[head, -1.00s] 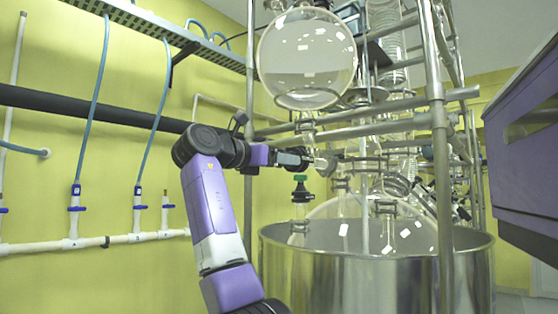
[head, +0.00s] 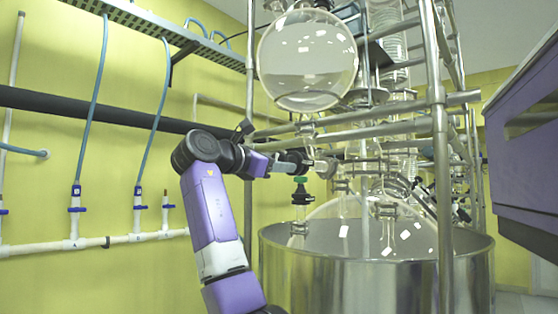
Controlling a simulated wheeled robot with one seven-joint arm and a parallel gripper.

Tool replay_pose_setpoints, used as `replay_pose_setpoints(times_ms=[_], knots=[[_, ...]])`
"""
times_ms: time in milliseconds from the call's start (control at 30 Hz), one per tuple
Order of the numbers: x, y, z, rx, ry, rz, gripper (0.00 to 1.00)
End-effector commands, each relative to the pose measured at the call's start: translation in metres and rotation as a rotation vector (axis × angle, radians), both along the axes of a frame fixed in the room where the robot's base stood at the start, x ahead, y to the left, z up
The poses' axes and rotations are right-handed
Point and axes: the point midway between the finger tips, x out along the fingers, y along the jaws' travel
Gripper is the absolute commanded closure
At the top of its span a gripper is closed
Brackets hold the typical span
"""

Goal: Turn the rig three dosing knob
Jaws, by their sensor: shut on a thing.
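My gripper (head: 307,164) reaches in from the left, below the round glass flask (head: 307,58). Its fingers are shut on the dosing knob, a small part on the glass fitting (head: 322,166) under the flask. The fingers mostly hide the knob, so its turn angle cannot be told. The fitting stands at the left front of the glass rig, above the steel vessel.
A green-topped valve (head: 300,184) stands close under my gripper. Steel frame bars (head: 440,160) cross the rig. A large steel vessel (head: 370,285) is below, a purple cabinet (head: 530,170) at right. Pipes and blue hoses (head: 92,105) line the yellow wall.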

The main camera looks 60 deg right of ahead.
Motion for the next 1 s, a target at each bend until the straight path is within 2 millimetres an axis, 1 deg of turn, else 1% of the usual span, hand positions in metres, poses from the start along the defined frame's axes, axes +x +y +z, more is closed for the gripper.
replay_pose_setpoints(times_ms=[67,1000], knots=[[0.0000,-0.0001,0.0029,-0.018,-0.071,-0.001,0.96],[0.0020,0.0001,0.0037,-0.226,-0.940,-0.002,0.96]])
